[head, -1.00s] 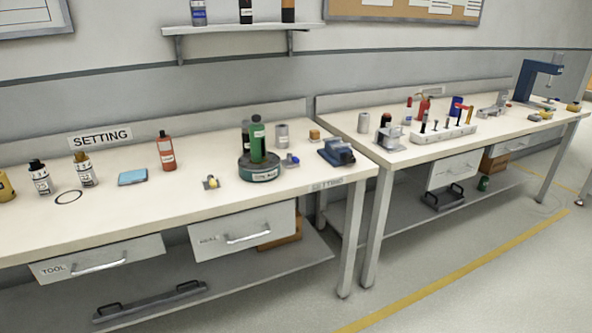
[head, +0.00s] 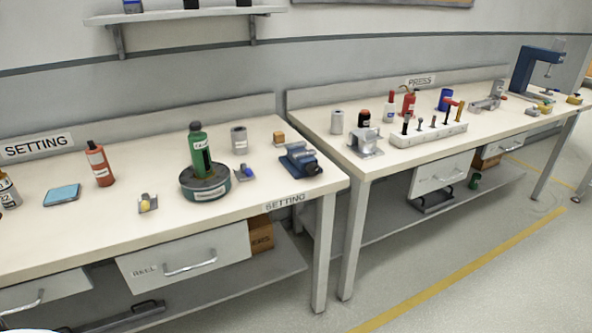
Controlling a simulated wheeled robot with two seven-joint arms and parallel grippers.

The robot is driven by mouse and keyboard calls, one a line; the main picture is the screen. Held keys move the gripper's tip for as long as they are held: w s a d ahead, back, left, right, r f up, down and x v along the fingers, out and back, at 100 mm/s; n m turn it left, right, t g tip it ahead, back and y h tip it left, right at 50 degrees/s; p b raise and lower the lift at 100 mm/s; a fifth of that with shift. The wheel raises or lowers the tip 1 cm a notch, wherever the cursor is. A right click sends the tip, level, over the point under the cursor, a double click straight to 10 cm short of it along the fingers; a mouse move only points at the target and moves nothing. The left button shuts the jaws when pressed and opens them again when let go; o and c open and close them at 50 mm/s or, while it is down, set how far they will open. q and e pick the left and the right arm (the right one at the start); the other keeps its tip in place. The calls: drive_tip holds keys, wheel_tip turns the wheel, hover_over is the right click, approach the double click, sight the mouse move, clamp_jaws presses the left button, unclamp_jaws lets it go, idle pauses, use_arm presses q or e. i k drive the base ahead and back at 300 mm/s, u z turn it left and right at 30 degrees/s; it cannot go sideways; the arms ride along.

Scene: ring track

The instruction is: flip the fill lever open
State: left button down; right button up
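I cannot make out for sure which part is the fill lever. On the setting bench (head: 80,235), a small metal fitting with a yellow knob (head: 147,203) and one with a blue knob (head: 244,172) stand on either side of a dark round turntable (head: 205,190). A green bottle (head: 197,145) stands on the turntable. On the press bench (head: 385,160), a red-handled piece (head: 452,102) stands at a white rack (head: 428,135). The labels on these are too small to read. Neither of my grippers is in view.
A blue vise (head: 300,160) sits near the setting bench's right end. A red bottle (head: 99,164) and a light blue pad (head: 62,195) stand to the left. A blue press (head: 532,72) is at the far right. The floor (head: 450,275) at front right is clear.

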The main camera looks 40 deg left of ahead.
sight(243, 168)
drive_tip(key=u, duration=0.15)
drive_tip(key=i, duration=0.85)
drive_tip(key=u, duration=1.05)
drive_tip(key=i, duration=0.4)
drive_tip(key=u, duration=0.3)
